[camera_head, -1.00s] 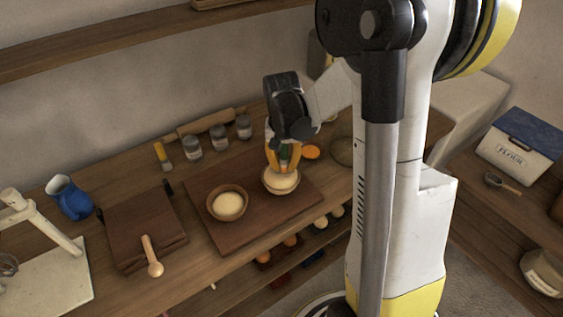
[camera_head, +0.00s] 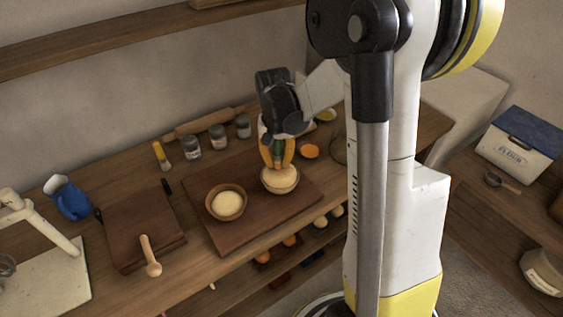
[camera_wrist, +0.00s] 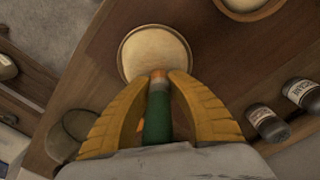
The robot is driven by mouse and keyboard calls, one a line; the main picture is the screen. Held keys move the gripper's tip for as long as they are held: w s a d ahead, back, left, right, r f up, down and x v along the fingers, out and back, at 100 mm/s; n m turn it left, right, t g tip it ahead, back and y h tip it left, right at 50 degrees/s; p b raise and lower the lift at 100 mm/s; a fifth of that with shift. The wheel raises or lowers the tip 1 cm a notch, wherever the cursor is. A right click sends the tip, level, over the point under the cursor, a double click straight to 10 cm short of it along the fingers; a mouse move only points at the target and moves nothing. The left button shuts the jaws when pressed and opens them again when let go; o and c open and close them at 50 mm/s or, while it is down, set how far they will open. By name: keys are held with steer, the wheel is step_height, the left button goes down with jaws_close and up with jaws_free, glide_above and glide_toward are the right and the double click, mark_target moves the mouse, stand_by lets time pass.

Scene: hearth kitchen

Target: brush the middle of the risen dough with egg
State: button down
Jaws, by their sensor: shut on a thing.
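My gripper (camera_head: 276,160) is shut on a green-handled brush (camera_wrist: 157,118), which stands between its yellow fingers. The brush's orange lower part (camera_wrist: 158,76) is over the near edge of a round pale dough (camera_wrist: 153,48) in a bowl. I cannot tell whether its tip touches the dough. In the head view, this bowl (camera_head: 279,189) is at the right of the dark board (camera_head: 235,235), with the fingers right above it. A second bowl of dough (camera_head: 227,203) sits to its left; part of it shows in the wrist view (camera_wrist: 250,7).
A small dish with yellow contents (camera_head: 325,115) and an orange round thing (camera_head: 309,151) are behind and right of the gripper.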

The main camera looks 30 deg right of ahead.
mark_target(280, 175)
steer(key=shift+s+a, duration=0.1)
steer(key=shift+a, duration=0.7)
steer(key=shift+s+d, duration=0.1)
steer(key=shift+s, duration=1.55)
steer(key=shift+w+f+b, duration=0.1)
steer(key=shift+w+b, duration=0.2)
steer(key=shift+w, duration=1.45)
steer(key=shift+s, duration=1.75)
steer(key=shift+r, duration=0.2)
step_height(280, 175, up, 6)
steer(key=p, duration=0.4)
steer(key=shift+f+p, duration=0.1)
steer(key=shift+p, duration=0.25)
